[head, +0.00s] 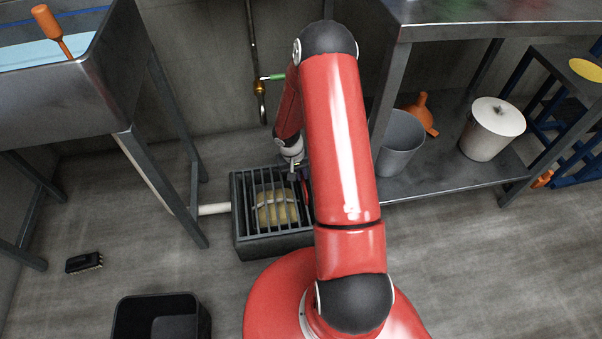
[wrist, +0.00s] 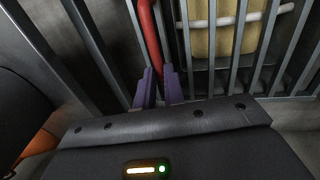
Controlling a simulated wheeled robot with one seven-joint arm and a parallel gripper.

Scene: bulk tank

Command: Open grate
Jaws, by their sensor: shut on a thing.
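The grate (head: 243,203) is a set of dark parallel bars lying over a box-like floor pit in the head view. It looks flat and closed there. Its bars (wrist: 236,40) also fill the top of the wrist view. A yellowish block with a pale pipe across it shows below the bars. My gripper (wrist: 158,84) has two purple fingers close together around the lower end of a red curved handle (wrist: 150,35) at the grate. In the head view my red arm hides most of the gripper and the grate's right side.
A steel basin (head: 100,85) on legs stands at left. A shelf bench with a grey bucket (head: 401,142), an orange funnel (head: 422,114) and a white lidded pail (head: 492,130) stands at right. A black bin (head: 160,318) and a brush (head: 84,263) lie on the floor at front left.

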